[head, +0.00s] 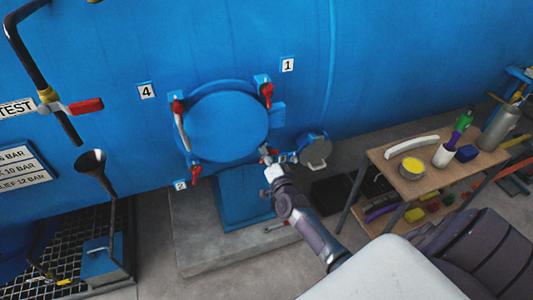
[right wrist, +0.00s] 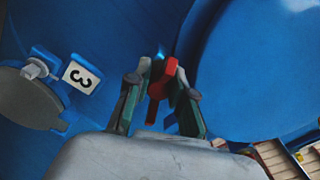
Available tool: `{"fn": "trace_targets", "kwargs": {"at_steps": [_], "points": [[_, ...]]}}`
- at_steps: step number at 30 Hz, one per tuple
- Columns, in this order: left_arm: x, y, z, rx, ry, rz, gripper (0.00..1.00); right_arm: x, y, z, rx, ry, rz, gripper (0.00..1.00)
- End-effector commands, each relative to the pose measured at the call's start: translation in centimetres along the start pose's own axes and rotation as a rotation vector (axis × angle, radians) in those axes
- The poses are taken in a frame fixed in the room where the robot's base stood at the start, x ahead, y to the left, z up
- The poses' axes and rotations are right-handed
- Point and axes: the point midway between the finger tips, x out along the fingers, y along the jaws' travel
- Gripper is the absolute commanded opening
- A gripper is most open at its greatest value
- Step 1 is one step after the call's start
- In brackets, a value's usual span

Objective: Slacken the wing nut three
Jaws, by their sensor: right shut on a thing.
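Wing nut three is red and shows in the right wrist view (right wrist: 159,88), beside the number 3 plate (right wrist: 81,74). My right gripper (right wrist: 160,100) has its two fingers on either side of the nut and is shut on it. In the head view my right gripper (head: 267,158) is at the lower right edge of the round blue door (head: 222,125), and it largely hides the nut there. My left gripper is not in view.
Other red wing nuts sit at the upper right (head: 267,93), upper left (head: 177,106) and lower left (head: 195,174) of the door. A round grey cap (head: 316,153) is right of my gripper. A wooden cart (head: 382,160) with containers stands further right.

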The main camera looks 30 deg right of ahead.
Motion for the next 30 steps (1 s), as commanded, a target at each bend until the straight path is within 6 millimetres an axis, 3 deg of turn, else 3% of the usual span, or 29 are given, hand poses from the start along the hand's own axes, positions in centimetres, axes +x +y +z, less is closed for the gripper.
{"fn": "trace_targets", "kwargs": {"at_steps": [15, 30], "points": [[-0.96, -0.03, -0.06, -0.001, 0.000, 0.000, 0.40, -0.07, 0.31, 0.11, -0.411, -0.004, 0.003, 0.00], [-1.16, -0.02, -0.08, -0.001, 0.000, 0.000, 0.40, -0.08, 0.39, 0.12, -0.545, -0.004, 0.003, 0.00]]}}
